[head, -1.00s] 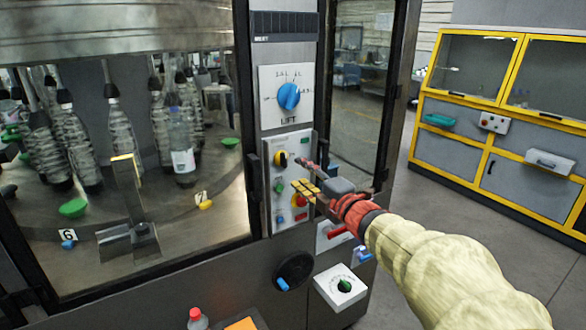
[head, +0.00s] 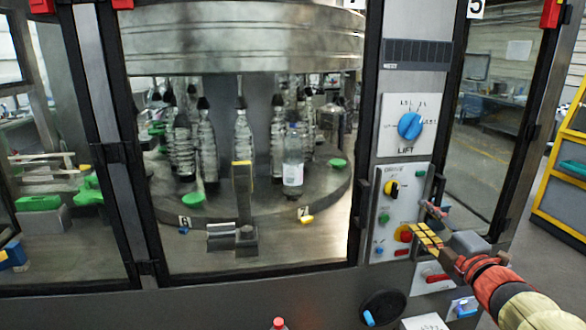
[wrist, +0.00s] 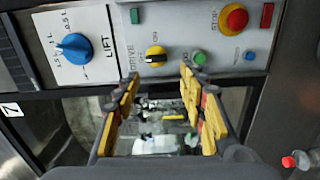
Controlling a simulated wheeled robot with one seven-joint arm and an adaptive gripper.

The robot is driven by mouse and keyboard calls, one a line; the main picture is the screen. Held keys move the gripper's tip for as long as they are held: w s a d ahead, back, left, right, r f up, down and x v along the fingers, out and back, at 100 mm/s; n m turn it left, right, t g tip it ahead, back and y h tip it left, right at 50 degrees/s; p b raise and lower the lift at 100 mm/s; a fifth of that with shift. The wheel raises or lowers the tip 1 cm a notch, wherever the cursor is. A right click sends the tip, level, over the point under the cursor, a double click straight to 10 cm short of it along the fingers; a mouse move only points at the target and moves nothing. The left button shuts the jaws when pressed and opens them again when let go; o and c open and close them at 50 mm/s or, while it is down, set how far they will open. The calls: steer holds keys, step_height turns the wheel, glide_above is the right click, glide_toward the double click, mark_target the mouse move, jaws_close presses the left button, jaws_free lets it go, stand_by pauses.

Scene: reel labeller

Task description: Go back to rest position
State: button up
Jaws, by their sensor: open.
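My gripper (head: 428,222) is in front of the right side of the drive panel (head: 384,213) in the head view, with my arm reaching in from the lower right. In the wrist view its two yellow-padded fingers (wrist: 160,85) are apart with nothing between them. The panel carries a yellow-black knob (wrist: 155,56), a green button (wrist: 199,57) and a red stop button (wrist: 234,18). The gripper partly hides the red stop button in the head view. I cannot tell whether a finger touches the panel there.
The blue lift dial (head: 410,126) is above the drive panel. A black handwheel (head: 384,308) sticks out below. Glass doors enclose the bottle carousel (head: 215,212) on the left. A red-capped bottle (head: 279,323) stands at the bottom edge. Open floor (head: 520,205) lies to the right.

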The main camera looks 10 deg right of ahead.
steer(key=s+d+f+m+g+h, duration=0.3)
steer(key=d+f+m+g+h, duration=0.1)
steer(key=d+f+m+h, duration=0.35)
steer(key=s+d+f+m+g, duration=0.2)
steer(key=s+f+m+g, duration=0.35)
steer(key=s+m, duration=0.3)
steer(key=s+a+f+g+y, duration=0.1)
steer(key=s+a, duration=0.4)
steer(key=a, duration=0.5)
steer(key=s+a+m+y, duration=0.1)
steer(key=s+a+y, duration=0.2)
steer(key=a, duration=0.6)
steer(key=s+a+f+m+g+y, duration=0.1)
steer(key=s+a+y, duration=0.2)
steer(key=s+a, duration=0.3)
steer(key=a, duration=0.4)
steer(key=shift+s+a+f+g, duration=0.3)
steer(key=shift+a+g, duration=0.05)
steer(key=shift+c, duration=0.4)
